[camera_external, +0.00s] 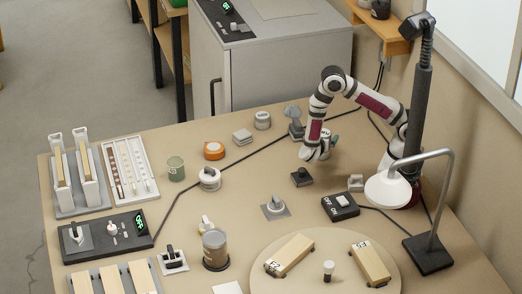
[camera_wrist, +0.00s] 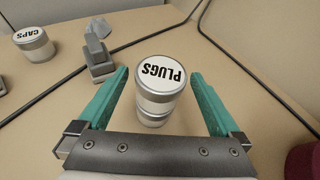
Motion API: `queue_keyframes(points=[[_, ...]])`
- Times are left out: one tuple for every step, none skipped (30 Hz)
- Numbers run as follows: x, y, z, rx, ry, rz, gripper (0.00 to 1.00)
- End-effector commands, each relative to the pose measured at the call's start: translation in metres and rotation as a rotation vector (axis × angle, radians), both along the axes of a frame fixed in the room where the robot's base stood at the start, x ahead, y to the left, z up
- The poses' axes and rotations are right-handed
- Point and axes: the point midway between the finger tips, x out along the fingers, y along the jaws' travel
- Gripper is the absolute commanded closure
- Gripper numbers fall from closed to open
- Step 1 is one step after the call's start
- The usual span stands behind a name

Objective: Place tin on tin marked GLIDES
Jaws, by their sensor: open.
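My gripper (camera_wrist: 160,90) is open, its teal fingers on either side of a silver tin marked PLUGS (camera_wrist: 163,75), apart from it in the wrist view. The PLUGS tin is upright and seems to sit on a second silver tin (camera_wrist: 153,117), with a seam between them. The lower tin's top is covered, so its marking cannot be read. No GLIDES lettering is legible. In the external view my gripper (camera_external: 316,152) is low over the right back of the bench, and the tins there are mostly hidden by it.
A tin marked CAPS (camera_wrist: 34,42) stands at upper left in the wrist view. A grey upright fixture (camera_wrist: 100,52) stands between it and my gripper. A dark cable crosses the bench. A black switch box (camera_external: 340,207) and a lamp (camera_external: 387,190) stand nearer the front.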

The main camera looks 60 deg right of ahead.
Motion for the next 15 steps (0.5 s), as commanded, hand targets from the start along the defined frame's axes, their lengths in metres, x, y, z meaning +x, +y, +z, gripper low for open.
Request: queue_keyframes(points=[[0.0, 0.009, 0.004, 0.001, -0.004, 0.006, 0.0], [-0.001, 0.016, 0.006, 0.001, -0.004, 0.005, 0.0], [-0.003, 0.025, 0.01, 0.002, -0.003, 0.005, 0.0], [-0.003, 0.033, 0.013, 0.002, -0.005, 0.007, 0.0], [-0.004, 0.041, 0.017, 0.002, -0.006, 0.006, 0.0], [-0.006, 0.05, 0.02, 0.003, -0.003, 0.006, 0.0], [-0.007, 0.058, 0.024, 0.002, -0.004, 0.006, 0.0], [-0.007, 0.065, 0.027, 0.002, -0.005, 0.007, 0.0], [-0.009, 0.074, 0.03, 0.002, -0.004, 0.005, 0.0], [-0.01, 0.08, 0.033, 0.004, -0.004, 0.005, 0.0], [-0.011, 0.085, 0.035, 0.002, -0.003, 0.004, 0.0], [-0.012, 0.091, 0.037, 0.002, -0.002, 0.003, 0.0], [-0.012, 0.094, 0.039, 0.0, -0.002, 0.002, 0.0], [-0.013, 0.097, 0.04, 0.002, -0.002, 0.003, 0.0], [-0.014, 0.1, 0.042, 0.005, -0.004, -0.003, 0.0]])
